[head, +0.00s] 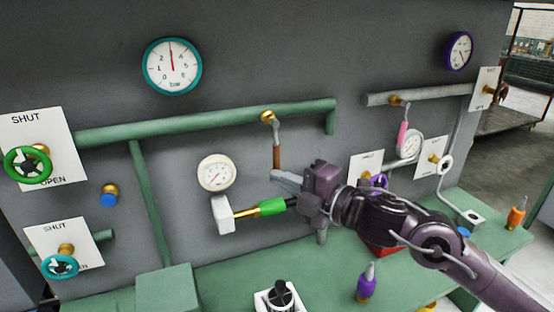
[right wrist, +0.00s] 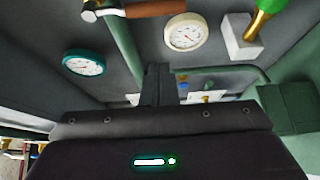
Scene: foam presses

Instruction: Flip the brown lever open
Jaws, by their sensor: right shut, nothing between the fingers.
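The brown lever (head: 277,158) hangs straight down from a brass valve (head: 268,117) on the green pipe. It also shows at the top edge of the right wrist view (right wrist: 155,8). My right gripper (head: 285,180) is shut and empty, with its fingertips just below the lever's lower end. In the head view I cannot tell whether they touch it. In the right wrist view the closed fingers (right wrist: 157,85) point toward the panel, with the lever beyond them. My left gripper is not in view.
A green-handled lever (head: 270,207) on a white box (head: 224,214) lies just below my right gripper. A white gauge (head: 217,173) is to the left. A pink lever (head: 403,136) and a purple handwheel (head: 376,182) are to the right. The green bench (head: 225,280) runs below.

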